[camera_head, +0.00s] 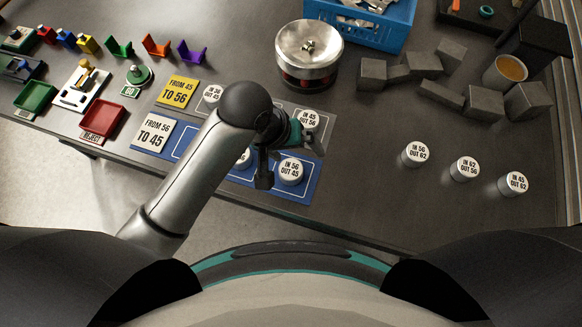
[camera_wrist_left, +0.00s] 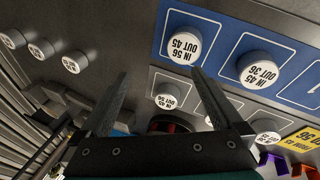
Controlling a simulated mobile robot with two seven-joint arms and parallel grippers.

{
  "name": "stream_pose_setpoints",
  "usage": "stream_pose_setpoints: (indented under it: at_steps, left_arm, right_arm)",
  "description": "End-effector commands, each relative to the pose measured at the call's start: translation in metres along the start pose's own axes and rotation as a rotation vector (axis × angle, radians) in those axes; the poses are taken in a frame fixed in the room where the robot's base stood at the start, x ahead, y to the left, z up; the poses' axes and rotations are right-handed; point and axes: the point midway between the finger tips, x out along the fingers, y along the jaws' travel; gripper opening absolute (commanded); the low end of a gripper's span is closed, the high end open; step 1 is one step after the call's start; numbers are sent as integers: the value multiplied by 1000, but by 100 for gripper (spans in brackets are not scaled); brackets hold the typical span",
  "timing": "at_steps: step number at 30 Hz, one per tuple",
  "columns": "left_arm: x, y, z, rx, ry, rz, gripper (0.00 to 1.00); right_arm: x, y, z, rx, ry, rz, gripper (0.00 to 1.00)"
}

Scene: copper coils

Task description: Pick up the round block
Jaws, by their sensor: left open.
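Several white round blocks with printed labels are in view. One reading "IN 56 OUT 45" (camera_head: 291,171) stands on the blue mat (camera_head: 304,195); it also shows in the left wrist view (camera_wrist_left: 184,46). Another block (camera_head: 308,121) stands behind it on the grey mat. A third block (camera_head: 243,159) is partly hidden by my left arm, and one (camera_head: 212,93) stands farther left. Three more blocks (camera_head: 416,154) (camera_head: 464,168) (camera_head: 515,183) stand on the bare table at right. My left gripper (camera_wrist_left: 160,74) is open and empty, above the mats near the "IN 56 OUT 45" block. My right gripper is not in view.
A silver-topped round device (camera_head: 308,48) stands behind the mats, with a blue crate (camera_head: 373,28) beyond. Grey blocks (camera_head: 440,95) and a cup (camera_head: 503,73) stand at back right. Red (camera_head: 101,119) and green (camera_head: 35,99) trays are at left. The right-front table is mostly clear.

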Motion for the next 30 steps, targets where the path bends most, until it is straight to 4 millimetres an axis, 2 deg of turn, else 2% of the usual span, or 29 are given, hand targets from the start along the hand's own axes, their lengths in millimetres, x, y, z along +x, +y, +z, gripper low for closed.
stream_pose_setpoints:
  at_steps: [3, 6, 12, 17, 22, 30]
  left_arm:
    - [-14, 20, -8, -28, -48, -38, 100]
    - [-24, 26, -10, -63, -85, -101, 100]
    - [-42, 19, -14, -143, -113, -255, 100]
    - [-50, 12, -16, -184, -112, -326, 100]
    - [-35, 4, -14, -196, -113, -342, 100]
    - [19, -14, -5, -195, -113, -340, 100]
  right_arm:
    - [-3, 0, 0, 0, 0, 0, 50]
    - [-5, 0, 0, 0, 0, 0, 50]
    - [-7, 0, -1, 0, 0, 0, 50]
    - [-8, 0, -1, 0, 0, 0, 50]
    - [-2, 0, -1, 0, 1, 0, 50]
    - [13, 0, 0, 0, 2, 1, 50]
